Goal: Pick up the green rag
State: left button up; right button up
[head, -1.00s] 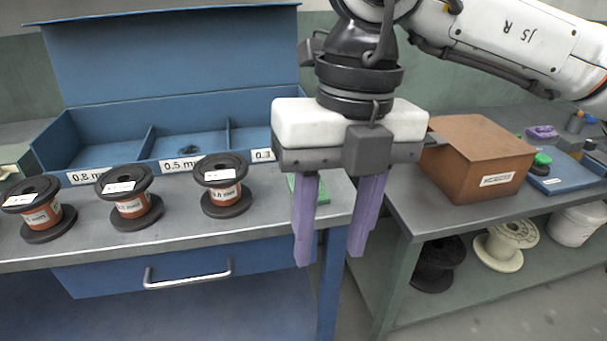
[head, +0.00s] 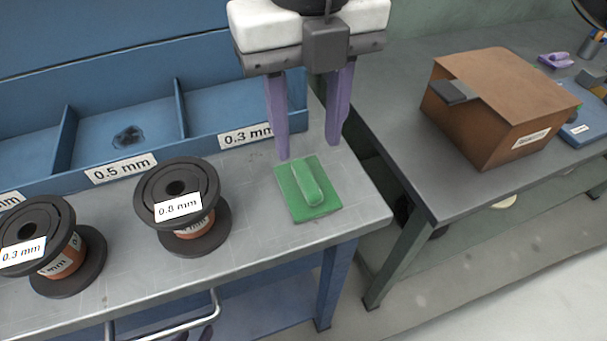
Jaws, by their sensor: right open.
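The green rag (head: 289,193) lies flat near the right end of the blue workbench's grey top, with a raised rounded fold along its middle. My right gripper (head: 308,150) is open, with its two purple fingers pointing down, just behind and above the rag in the picture. Nothing is between the fingers, and the rag is fully visible.
Copper spools with black flanges (head: 190,240) stand left of the rag. A blue divided bin (head: 200,136) with size labels runs behind them. To the right, past a gap, a second bench (head: 405,120) holds a brown box (head: 490,110). The bench front has a drawer handle (head: 170,325).

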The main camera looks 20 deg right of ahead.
aim_at(306, 176)
notch_tip(306, 176, down, 7)
jog(key=shift+f, duration=0.1)
grip_shut()
notch_tip(306, 176, up, 10)
jog(key=c, duration=0.6)
grip_release()
jog(key=shift+c, duration=0.2)
grip_shut()
jog(key=shift+s, duration=0.1)
